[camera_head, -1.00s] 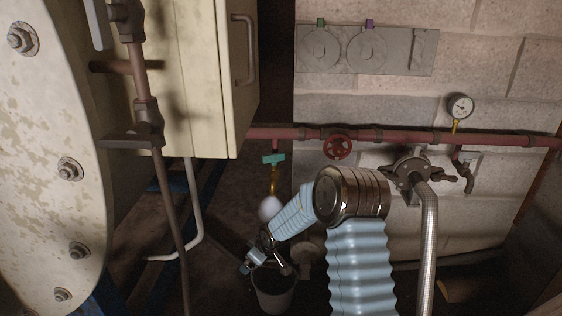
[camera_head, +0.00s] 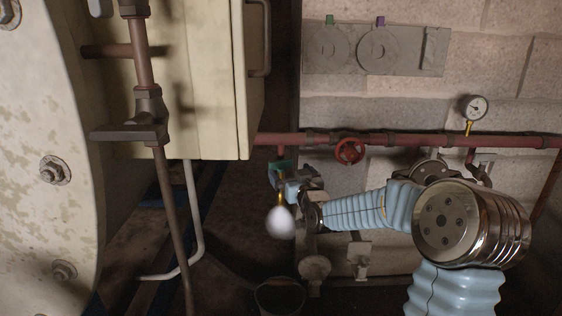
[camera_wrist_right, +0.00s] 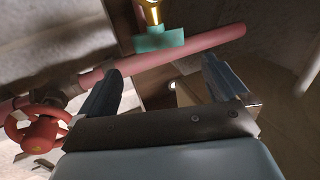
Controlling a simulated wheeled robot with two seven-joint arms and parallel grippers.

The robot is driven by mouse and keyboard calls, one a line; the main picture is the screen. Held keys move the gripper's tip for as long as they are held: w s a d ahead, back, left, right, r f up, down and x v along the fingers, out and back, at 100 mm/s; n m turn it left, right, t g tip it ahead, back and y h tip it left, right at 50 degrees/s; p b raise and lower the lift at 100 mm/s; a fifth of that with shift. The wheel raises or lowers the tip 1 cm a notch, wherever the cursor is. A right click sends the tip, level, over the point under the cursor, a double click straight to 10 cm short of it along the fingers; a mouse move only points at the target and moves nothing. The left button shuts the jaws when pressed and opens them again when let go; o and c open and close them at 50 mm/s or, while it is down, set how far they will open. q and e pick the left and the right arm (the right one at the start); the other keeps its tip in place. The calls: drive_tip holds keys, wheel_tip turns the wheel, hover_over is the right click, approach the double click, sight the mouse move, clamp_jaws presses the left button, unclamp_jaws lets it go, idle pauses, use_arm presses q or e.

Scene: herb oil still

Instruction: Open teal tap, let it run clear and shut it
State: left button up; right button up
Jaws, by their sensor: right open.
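The teal tap (camera_head: 281,166) hangs under the red pipe at the left end of its visible run, partly hidden by my right gripper. A brass spout (camera_head: 281,192) runs down from it, with a rounded white blob (camera_head: 280,222) at its lower end; I cannot tell what that is. My right gripper (camera_head: 288,182) is open beside the tap. In the right wrist view its spread fingers (camera_wrist_right: 163,72) have the teal handle (camera_wrist_right: 160,39) in the gap's line, just beyond the tips, with nothing held. A dark bucket (camera_head: 280,297) stands below the spout. My left gripper is not in view.
A red handwheel (camera_head: 350,151) sits on the red pipe (camera_head: 405,139) right of the tap. A gauge (camera_head: 475,107) stands above the pipe. A cream cabinet (camera_head: 205,80) is up left. A grey plate (camera_head: 375,50) with round discs hangs on the block wall.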

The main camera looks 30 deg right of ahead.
sight(281, 162)
drive_tip(key=w, duration=0.3)
drive_tip(key=w+d, duration=0.1)
drive_tip(key=w, duration=0.2)
drive_tip(key=w+p, duration=0.1)
drive_tip(key=w, duration=0.2)
drive_tip(key=shift+d, duration=0.3)
drive_tip(key=shift+s, duration=0.1)
drive_tip(key=shift+c, duration=0.3)
